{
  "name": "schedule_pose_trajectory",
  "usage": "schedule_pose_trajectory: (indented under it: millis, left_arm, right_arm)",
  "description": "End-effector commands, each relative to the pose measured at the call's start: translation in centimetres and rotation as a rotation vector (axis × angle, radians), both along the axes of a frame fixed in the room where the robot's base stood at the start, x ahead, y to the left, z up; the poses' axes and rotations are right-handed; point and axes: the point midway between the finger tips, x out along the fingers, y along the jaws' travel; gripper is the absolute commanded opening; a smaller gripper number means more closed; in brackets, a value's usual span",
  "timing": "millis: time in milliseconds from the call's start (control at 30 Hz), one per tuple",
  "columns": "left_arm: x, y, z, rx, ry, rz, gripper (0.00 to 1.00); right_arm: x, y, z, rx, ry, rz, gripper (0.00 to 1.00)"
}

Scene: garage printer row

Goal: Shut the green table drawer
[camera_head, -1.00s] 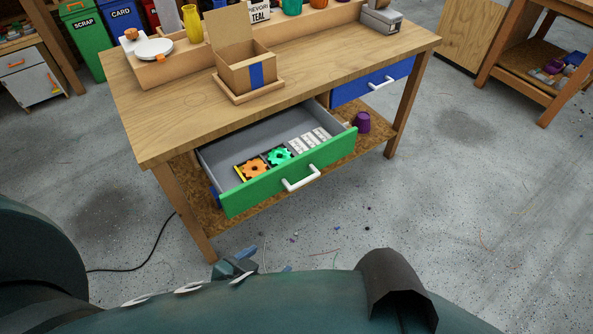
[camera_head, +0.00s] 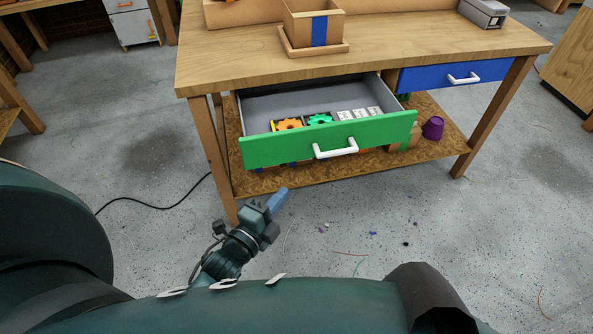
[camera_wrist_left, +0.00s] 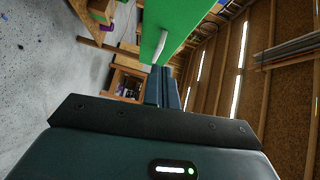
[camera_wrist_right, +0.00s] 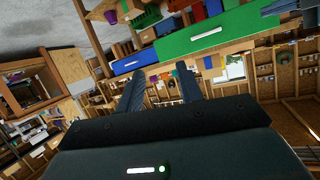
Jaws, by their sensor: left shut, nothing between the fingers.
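The green table drawer (camera_head: 385,131) is pulled open below the workbench, with its white handle (camera_head: 336,149) facing me. It holds an orange gear (camera_head: 288,124), a teal gear (camera_head: 319,119) and white labelled pieces (camera_head: 360,113). My left gripper (camera_head: 279,200) is shut and empty, in front of and below the drawer front, left of the handle and apart from it. In the left wrist view its fingers (camera_wrist_left: 163,70) lie together, with the green front (camera_wrist_left: 185,20) ahead. My right gripper (camera_wrist_right: 157,72) is open and empty in its wrist view; the green front (camera_wrist_right: 250,22) shows beyond.
The workbench top (camera_head: 420,55) carries a cardboard box (camera_head: 300,28) on a wooden tray. A shut blue drawer (camera_head: 425,77) is to the right. A purple cup (camera_head: 433,128) stands on the lower shelf. A bench leg (camera_head: 215,160) is near my left gripper.

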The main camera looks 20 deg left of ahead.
Motion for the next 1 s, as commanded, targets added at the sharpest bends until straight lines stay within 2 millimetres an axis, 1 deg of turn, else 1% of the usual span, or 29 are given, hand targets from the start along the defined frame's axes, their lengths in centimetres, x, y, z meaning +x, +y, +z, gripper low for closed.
schedule_pose_trajectory:
  millis: [33,133,233,333,467,700,767,833,1000]
  left_arm:
    - [0.3,0.1,-0.5,0.035,-0.022,-0.003,0.00]
    - [0.5,0.1,-0.5,0.083,-0.050,-0.008,0.00]
    - [1.0,0.0,-0.4,0.097,-0.057,-0.010,0.00]
    - [2.2,-0.2,-0.3,0.095,-0.059,-0.010,0.00]
    - [4.6,-0.7,-0.3,0.094,-0.059,-0.010,0.00]
    - [9.7,-1.7,-0.4,0.092,-0.057,-0.010,0.00]
    - [10.8,-1.9,-0.4,0.093,-0.057,-0.010,0.00]
    - [11.7,-0.9,-0.4,0.096,-0.055,-0.009,0.00]
    - [13.2,0.1,-0.4,0.094,-0.054,-0.009,0.00]
  right_arm:
    - [0.0,0.0,-0.4,0.004,-0.006,-0.001,0.36]
    - [0.0,0.0,-0.3,0.009,-0.013,-0.002,0.36]
    - [-0.1,0.0,-0.2,0.011,-0.014,-0.002,0.36]
    - [-0.1,0.0,-0.1,0.010,-0.016,-0.002,0.36]
    - [-0.1,-0.1,-0.2,0.009,-0.020,-0.004,0.36]
    - [-0.2,-0.3,-0.1,0.007,-0.037,-0.007,0.36]
    - [-0.2,-0.3,0.0,0.007,-0.042,-0.008,0.36]
    - [-0.3,-0.3,0.1,0.007,-0.046,-0.009,0.36]
    - [-0.2,-0.4,0.1,0.007,-0.053,-0.009,0.36]
